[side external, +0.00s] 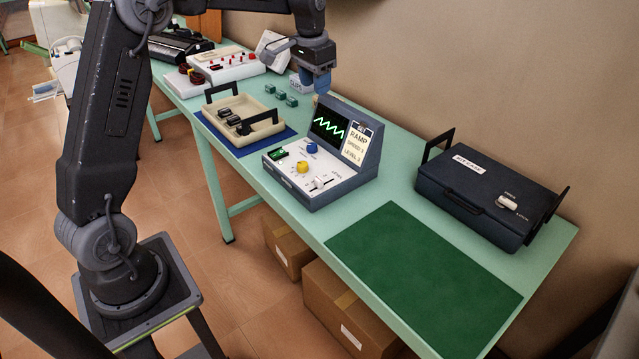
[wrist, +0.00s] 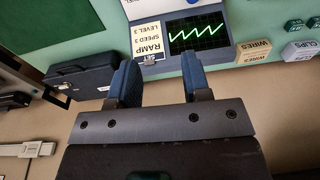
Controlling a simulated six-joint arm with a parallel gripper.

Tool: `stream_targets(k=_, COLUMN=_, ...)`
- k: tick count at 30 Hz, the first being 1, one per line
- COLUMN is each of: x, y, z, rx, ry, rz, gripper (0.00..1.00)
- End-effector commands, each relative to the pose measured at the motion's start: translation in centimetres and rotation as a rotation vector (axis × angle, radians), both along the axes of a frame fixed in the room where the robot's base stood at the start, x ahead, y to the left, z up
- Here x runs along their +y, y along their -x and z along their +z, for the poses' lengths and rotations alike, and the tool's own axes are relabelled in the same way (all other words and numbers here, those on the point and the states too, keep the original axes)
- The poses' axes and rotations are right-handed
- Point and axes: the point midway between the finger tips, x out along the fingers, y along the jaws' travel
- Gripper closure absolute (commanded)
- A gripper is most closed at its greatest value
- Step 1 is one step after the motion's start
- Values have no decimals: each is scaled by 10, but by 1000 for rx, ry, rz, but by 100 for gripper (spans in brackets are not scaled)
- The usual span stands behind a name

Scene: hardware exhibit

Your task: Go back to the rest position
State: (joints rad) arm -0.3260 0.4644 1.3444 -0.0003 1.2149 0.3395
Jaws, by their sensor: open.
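My gripper (side external: 317,82) is up above the table, behind the top of the signal console in the side view. In the wrist view its two blue fingers (wrist: 160,72) stand apart with nothing between them. The grey console (side external: 312,192) stands on the green table. Its screen (side external: 328,127) shows a green zigzag trace; the screen also shows in the wrist view (wrist: 197,32). A card (side external: 357,144) beside the screen reads SET RAMP, SPEED 3, LEVEL 3. The console has a blue knob (side external: 311,148), a yellow knob (side external: 302,167) and a slider (side external: 320,182).
A black case (side external: 480,194) with upright handles stands at right. A green mat (side external: 424,280) lies bare in front of it. Left of the console, a beige tray (side external: 213,107) holds dark parts on a blue mat. Small green blocks (side external: 281,95) and a red-knobbed unit (side external: 228,70) stand farther back.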

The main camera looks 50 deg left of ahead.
Motion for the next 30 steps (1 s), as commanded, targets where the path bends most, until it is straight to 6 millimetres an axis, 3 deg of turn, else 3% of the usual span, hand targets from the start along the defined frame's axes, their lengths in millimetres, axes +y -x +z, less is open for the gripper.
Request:
stream_targets(k=1, x=-18, y=16, z=18, rx=-28, ry=-6, rz=-4, gripper=56)
stream_targets(k=6, x=-66, y=72, z=51, rx=-107, ry=-15, rz=-2, gripper=56)
stream_targets(k=12, x=-112, y=149, z=65, rx=-203, ry=-11, rz=0, gripper=56)
stream_targets(k=21, x=-155, y=255, z=41, rx=-333, ry=20, rz=1, gripper=56)
stream_targets(k=25, x=-162, y=280, z=26, rx=-366, ry=34, rz=2, gripper=56)
stream_targets(k=30, x=-165, y=292, z=18, rx=-381, ry=41, rz=3, gripper=56)
